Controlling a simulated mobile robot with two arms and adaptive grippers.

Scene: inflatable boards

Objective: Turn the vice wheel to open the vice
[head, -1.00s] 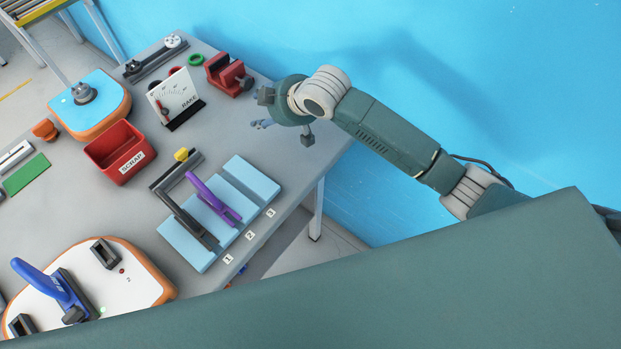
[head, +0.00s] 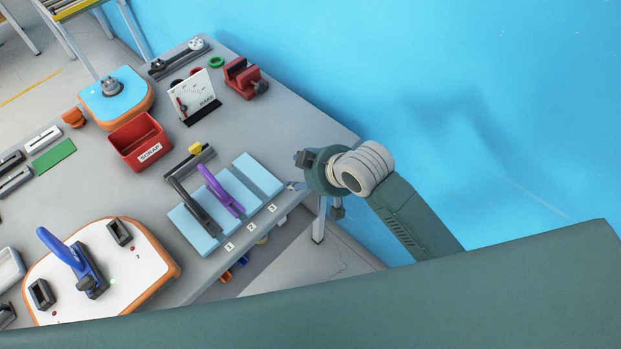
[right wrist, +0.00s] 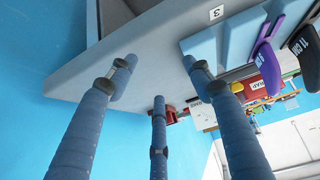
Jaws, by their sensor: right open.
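The red vice (head: 240,76) stands near the back right edge of the grey table, with its dark grey wheel (head: 261,87) on its right side. I cannot tell how far its jaws are apart. My right gripper (head: 293,186) is beside the table's right edge, nearer to me than the vice and clearly apart from it. In the right wrist view the gripper (right wrist: 157,76) has its three blue fingers spread with nothing between them. A small red thing, perhaps the vice (right wrist: 173,115), shows partly behind the middle finger. My left gripper is not in view.
Light blue numbered pads (head: 257,176) with a black and a purple tool lie near the right edge. The red scrap bin (head: 140,143) and a white gauge (head: 192,96) stand left of the vice. The tabletop between the pads and vice is clear.

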